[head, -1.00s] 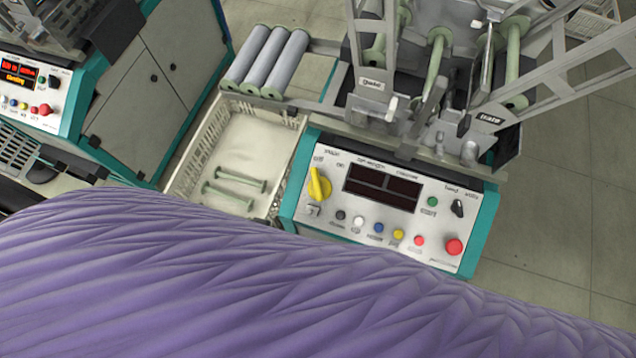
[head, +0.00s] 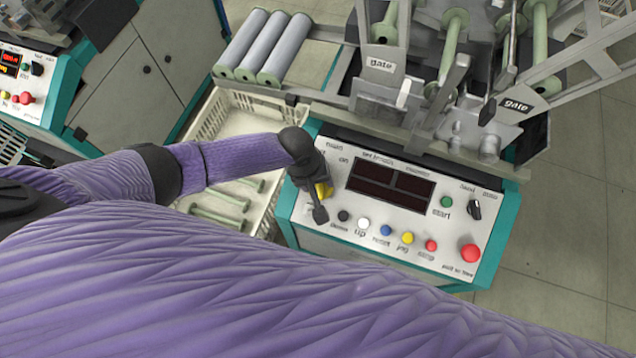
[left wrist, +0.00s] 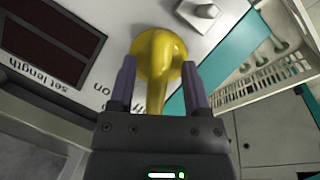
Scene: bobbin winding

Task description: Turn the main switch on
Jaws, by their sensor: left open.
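The main switch is a yellow rotary knob on the left of the white control panel (head: 345,205). In the head view only a bit of the yellow switch (head: 325,190) shows, the rest hidden by my left gripper (head: 320,200). In the left wrist view the yellow switch (left wrist: 160,60) stands between the two fingers of my left gripper (left wrist: 156,85), which are open with a finger on each side of its handle. I cannot tell whether they touch it. The panel's displays (head: 390,186) are dark. My right gripper is not in view.
Coloured buttons and a red stop knob (head: 469,253) line the panel's lower edge. A crate (head: 208,120) with green bobbins stands left of the panel. Metal gates (head: 382,65) rise behind it. Another machine (head: 22,85) with lit displays is at far left.

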